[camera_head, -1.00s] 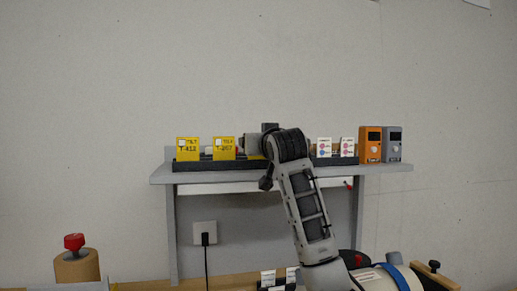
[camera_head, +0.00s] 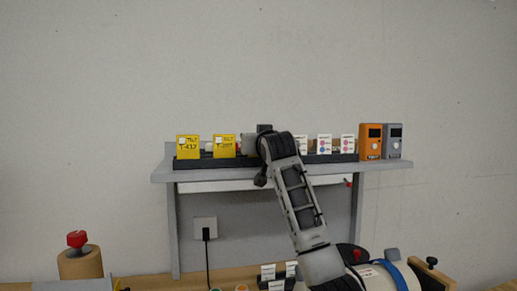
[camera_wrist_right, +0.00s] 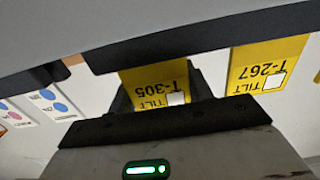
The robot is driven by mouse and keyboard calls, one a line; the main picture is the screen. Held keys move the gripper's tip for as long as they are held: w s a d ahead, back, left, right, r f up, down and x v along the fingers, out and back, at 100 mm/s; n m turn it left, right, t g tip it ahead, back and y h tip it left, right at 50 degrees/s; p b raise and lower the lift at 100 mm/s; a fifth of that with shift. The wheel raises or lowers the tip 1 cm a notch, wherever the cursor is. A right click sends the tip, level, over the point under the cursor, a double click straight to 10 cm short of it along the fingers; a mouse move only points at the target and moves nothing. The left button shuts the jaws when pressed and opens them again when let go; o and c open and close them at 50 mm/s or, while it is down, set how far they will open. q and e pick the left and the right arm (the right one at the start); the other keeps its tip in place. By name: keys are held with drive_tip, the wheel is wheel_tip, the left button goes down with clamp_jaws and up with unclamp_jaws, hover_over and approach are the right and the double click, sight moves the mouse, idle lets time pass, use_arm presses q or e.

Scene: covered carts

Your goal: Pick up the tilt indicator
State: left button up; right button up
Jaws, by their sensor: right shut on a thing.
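Yellow tilt indicator cards stand in a dark rack on the shelf. The one marked T-417 (camera_head: 188,147) is at the far left, and T-267 (camera_head: 224,147) is beside it; T-267 also shows in the right wrist view (camera_wrist_right: 266,72). My right gripper (camera_head: 249,143) is at the rack, just right of T-267. It is shut on the tilt indicator marked T-305 (camera_wrist_right: 160,88), which shows between its dark fingers in the right wrist view. My gripper hides T-305 in the head view. My left gripper is not in view.
White cards with coloured dots (camera_head: 324,145) stand farther right in the rack. An orange device (camera_head: 370,142) and a grey device (camera_head: 392,142) stand at the shelf's right. The grey shelf (camera_head: 400,167) has a wall socket (camera_head: 205,228) below it.

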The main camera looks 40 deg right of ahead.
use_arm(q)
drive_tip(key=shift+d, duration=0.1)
use_arm(e)
drive_tip(key=shift+r, duration=0.6)
use_arm(q)
drive_tip(key=b, duration=0.2)
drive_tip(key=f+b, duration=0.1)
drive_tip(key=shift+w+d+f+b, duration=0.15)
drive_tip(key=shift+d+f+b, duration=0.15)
drive_tip(key=shift+b, duration=0.1)
use_arm(e)
drive_tip(key=s+a+r, duration=0.6)
drive_tip(key=a+r, duration=0.5)
drive_tip(key=a, duration=0.1)
drive_tip(key=shift+s+a+r, duration=0.15)
drive_tip(key=shift+s+r, duration=0.2)
drive_tip(key=shift+r, duration=0.05)
